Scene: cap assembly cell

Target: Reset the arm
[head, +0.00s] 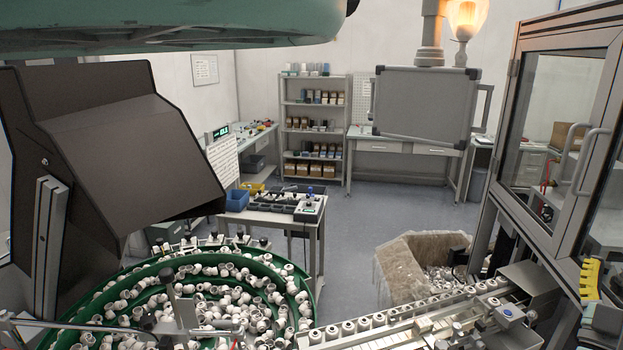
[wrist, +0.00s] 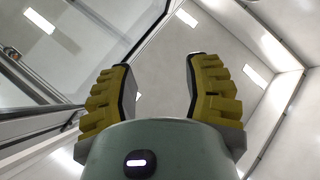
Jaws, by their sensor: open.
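My gripper (wrist: 157,62) shows in the wrist view with its two yellow, stepped fingers wide apart. It is open, and nothing is between the fingers. Behind the fingers are the ceiling, its lights and a glazed frame at the left. In the head view a yellow stepped piece (head: 588,278) stands at the right edge, below the glass cabinet. It looks like one of my fingers, but I cannot tell for sure. The rest of my gripper is not clearly visible there.
A green bowl feeder (head: 309,284) full of white caps is at the lower left, under a dark hopper (head: 120,150). A conveyor (head: 385,331) carries a row of caps. A glass-doored cabinet (head: 512,72) stands close at right. Open floor (head: 385,215) lies beyond.

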